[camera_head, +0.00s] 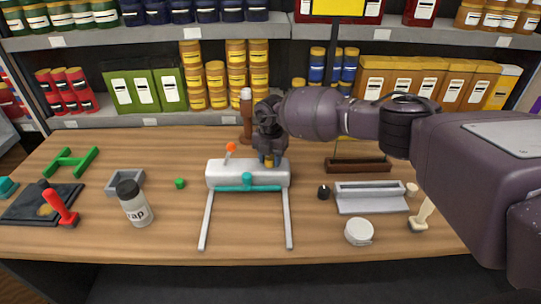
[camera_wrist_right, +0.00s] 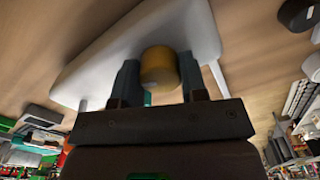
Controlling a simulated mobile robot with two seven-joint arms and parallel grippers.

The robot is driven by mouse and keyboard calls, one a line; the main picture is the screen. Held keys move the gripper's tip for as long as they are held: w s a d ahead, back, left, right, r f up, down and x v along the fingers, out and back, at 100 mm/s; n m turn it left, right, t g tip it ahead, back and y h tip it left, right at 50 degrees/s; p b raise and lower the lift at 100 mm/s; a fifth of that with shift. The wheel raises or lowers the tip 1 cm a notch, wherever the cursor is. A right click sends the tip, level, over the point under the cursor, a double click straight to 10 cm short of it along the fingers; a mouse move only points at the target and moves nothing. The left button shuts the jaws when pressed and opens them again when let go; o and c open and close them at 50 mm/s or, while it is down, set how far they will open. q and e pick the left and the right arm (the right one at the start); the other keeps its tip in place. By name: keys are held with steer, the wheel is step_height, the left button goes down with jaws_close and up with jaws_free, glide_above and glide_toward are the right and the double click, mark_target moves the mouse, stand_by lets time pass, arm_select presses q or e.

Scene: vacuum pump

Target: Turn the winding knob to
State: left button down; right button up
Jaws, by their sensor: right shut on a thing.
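The white pump-like device (camera_head: 225,174) stands on the wooden table in the head view, with a teal bar (camera_head: 247,182), two pale legs and an orange-tipped lever (camera_head: 230,150). A gold knob (camera_head: 269,163) sits near the right end of its top; I take it as the winding knob. My right gripper (camera_head: 268,156) comes down on it from above. In the right wrist view the gold knob (camera_wrist_right: 159,67) is between the two dark fingers of the gripper (camera_wrist_right: 156,85), which is shut on it. The device's white body (camera_wrist_right: 110,55) is behind. My left gripper is out of view.
Stocked shelves stand behind the table.

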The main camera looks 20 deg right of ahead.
mark_target(271, 157)
steer(key=shift+m, duration=0.6)
steer(key=o, duration=0.9)
step_height(271, 157, up, 11)
steer(key=shift+f+b, duration=0.1)
steer(key=shift+b, duration=0.4)
